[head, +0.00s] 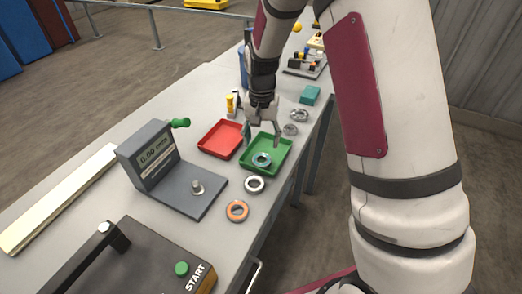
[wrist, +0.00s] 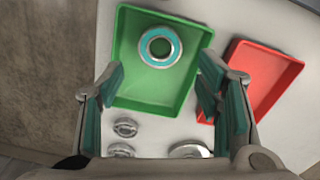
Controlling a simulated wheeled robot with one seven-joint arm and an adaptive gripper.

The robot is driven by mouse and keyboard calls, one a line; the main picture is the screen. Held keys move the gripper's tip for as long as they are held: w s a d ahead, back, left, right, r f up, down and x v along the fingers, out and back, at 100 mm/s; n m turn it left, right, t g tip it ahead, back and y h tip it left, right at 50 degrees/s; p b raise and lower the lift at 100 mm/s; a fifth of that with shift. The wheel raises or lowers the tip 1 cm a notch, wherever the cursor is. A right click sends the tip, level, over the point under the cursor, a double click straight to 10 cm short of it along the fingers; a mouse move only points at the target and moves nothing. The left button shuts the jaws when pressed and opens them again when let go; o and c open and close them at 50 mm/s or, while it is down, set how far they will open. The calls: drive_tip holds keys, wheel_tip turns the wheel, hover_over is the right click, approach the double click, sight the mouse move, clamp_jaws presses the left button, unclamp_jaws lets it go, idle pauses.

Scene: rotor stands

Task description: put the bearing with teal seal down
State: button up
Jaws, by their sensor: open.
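The bearing with teal seal (head: 261,159) lies flat in the green tray (head: 249,167). It also shows in the wrist view (wrist: 160,46), toward the far end of the tray, with clear green floor around it. My gripper (head: 262,139) is over the green tray, open and empty, with its fingers spread wide. In the wrist view my fingers (wrist: 160,88) stand on both sides of the tray, and the bearing is apart from them.
A red tray (head: 220,140) stands left of the green tray. A white-seal bearing (head: 254,184) and an orange-seal bearing (head: 237,211) lie in front. A gauge with a grey base plate (head: 185,189) is at left. Metal rings (head: 299,115) and a teal box (head: 310,95) lie behind.

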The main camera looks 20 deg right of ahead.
drive_tip(key=s+r+n+t, duration=0.1)
drive_tip(key=s+r+n, duration=0.1)
drive_tip(key=s+r, duration=0.6)
drive_tip(key=s+r+n+t, duration=0.15)
drive_tip(key=s+r, duration=0.25)
drive_tip(key=r, duration=0.8)
drive_tip(key=s+r+n+t, duration=0.2)
drive_tip(key=s+r, duration=0.1)
drive_tip(key=s, duration=1.1)
drive_tip(key=shift+s+r+n+t, duration=0.2)
drive_tip(key=shift+s+n+t, duration=0.15)
drive_tip(key=shift+s, duration=0.05)
